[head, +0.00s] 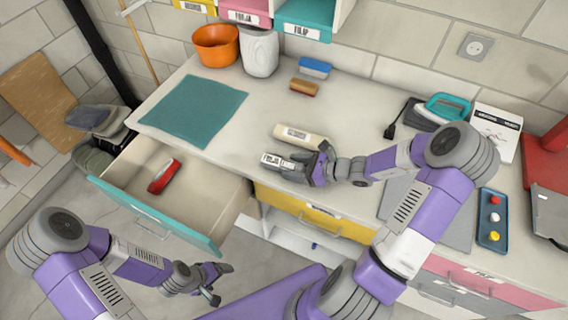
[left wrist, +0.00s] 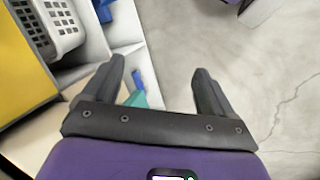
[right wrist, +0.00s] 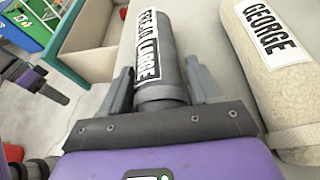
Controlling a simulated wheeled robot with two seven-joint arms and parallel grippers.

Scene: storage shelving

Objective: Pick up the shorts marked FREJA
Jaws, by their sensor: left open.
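The shorts are a dark grey roll (head: 285,166) on the counter, near its front edge. The roll's white label shows in the right wrist view (right wrist: 152,45); its top line appears to read FREJA. My right gripper (head: 318,167) is at the roll's right end. In the right wrist view my right gripper (right wrist: 160,88) has a finger against each side of the roll. The roll's end between the fingers is partly hidden. My left gripper (head: 215,279) is open and empty, low in front of the counter; the left wrist view shows floor between its fingers (left wrist: 158,85).
A cream roll marked GEORGE (right wrist: 268,45) lies right beside the grey roll, behind it in the head view (head: 300,134). An open teal-fronted drawer (head: 150,222) with a red item (head: 164,176) juts out at left.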

